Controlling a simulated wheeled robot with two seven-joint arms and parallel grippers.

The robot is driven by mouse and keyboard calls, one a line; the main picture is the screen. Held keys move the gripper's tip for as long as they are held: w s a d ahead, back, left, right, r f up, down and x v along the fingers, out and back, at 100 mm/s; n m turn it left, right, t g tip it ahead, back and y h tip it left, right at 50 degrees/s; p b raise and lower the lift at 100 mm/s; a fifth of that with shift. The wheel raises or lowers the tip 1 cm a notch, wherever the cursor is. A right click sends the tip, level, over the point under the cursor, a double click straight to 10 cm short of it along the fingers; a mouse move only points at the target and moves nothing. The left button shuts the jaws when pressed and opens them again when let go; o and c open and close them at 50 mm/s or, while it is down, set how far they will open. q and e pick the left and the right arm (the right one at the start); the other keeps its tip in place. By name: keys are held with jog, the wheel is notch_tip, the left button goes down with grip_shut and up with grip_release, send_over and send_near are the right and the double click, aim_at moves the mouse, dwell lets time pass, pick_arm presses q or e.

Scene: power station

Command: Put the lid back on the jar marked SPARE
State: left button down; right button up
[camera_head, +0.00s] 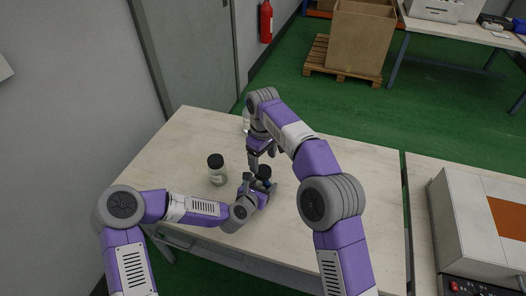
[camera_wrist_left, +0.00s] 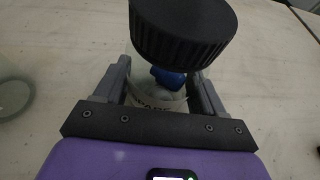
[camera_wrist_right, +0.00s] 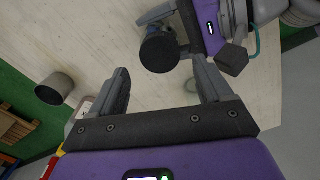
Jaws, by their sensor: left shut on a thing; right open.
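My left gripper (camera_head: 262,184) is shut around a clear jar (camera_wrist_left: 160,100) near the front middle of the table. I cannot tell whether the lid is seated. The lid also shows in the right wrist view (camera_wrist_right: 160,52). My right gripper (camera_head: 262,152) is open and empty, just above and behind the lid. A second jar (camera_head: 217,175) with a black lid stands upright to the left.
The pale table (camera_head: 180,135) is clear at its left and right. A grey cylinder (camera_wrist_right: 55,89) stands near the table's far edge. A grey cabinet (camera_head: 475,225) stands at the right. A fire extinguisher (camera_head: 266,22) hangs at the back.

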aim_at(263, 170)
jog(key=shift+f, duration=2.3)
jog(key=c, duration=1.1)
jog(key=o, duration=1.3)
jog(key=shift+c, duration=0.2)
jog(key=shift+r, duration=3.8)
pick_arm(q)
grip_release()
